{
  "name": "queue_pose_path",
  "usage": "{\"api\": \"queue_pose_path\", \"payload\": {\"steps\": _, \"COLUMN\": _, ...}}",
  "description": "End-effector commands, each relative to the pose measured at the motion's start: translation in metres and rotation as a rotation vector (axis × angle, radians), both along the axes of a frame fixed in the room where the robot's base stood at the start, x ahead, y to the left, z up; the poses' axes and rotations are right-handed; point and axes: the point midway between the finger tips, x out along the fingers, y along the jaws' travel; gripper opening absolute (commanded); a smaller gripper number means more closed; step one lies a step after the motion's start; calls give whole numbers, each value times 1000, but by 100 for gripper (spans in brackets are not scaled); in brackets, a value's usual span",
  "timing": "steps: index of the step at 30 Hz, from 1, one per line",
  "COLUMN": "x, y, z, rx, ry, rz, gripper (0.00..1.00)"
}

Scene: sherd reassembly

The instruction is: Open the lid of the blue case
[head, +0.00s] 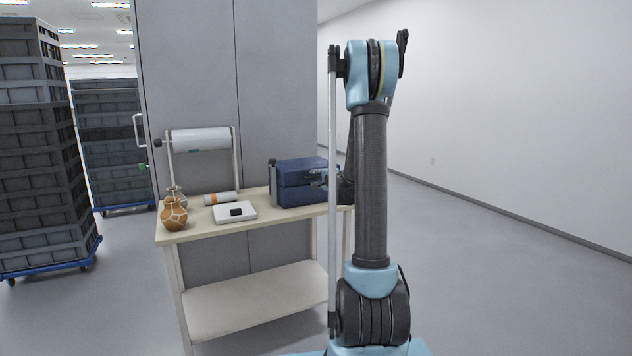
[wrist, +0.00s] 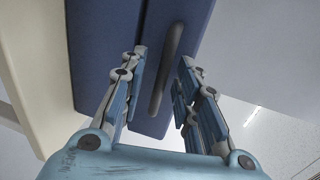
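The blue case (head: 296,194) stands on the right part of the wooden table, its upper part, the lid (head: 298,166), down on its lower part. In the wrist view the case (wrist: 98,50) fills the upper middle, with a seam and a long grey handle (wrist: 173,52) on its face. My gripper (wrist: 163,58) is open, with one finger on each side of the handle, and gaps show between them. In the head view my gripper (head: 320,179) is small at the case's right end, partly hidden by my arm.
On the table (head: 244,229) are a patterned brown pot (head: 173,214), a white device with a black patch (head: 235,212) and a small white and orange roll (head: 221,198). A paper roll (head: 200,139) stands behind. Stacked crates (head: 38,150) stand at left. Floor at right is clear.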

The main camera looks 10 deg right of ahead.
Motion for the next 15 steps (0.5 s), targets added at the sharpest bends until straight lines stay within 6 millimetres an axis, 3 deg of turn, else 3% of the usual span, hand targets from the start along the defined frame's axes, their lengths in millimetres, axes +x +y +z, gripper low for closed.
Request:
{"api": "queue_pose_path", "payload": {"steps": 13, "x": 9, "y": 3, "z": -2, "rx": 0, "ry": 0, "rz": 0, "gripper": 30}}
{"api": "queue_pose_path", "payload": {"steps": 14, "x": 9, "y": 3, "z": -2, "rx": 0, "ry": 0, "rz": 0, "gripper": 27}}
{"api": "queue_pose_path", "payload": {"steps": 15, "x": 9, "y": 3, "z": -2, "rx": 0, "ry": 0, "rz": 0, "gripper": 18}}
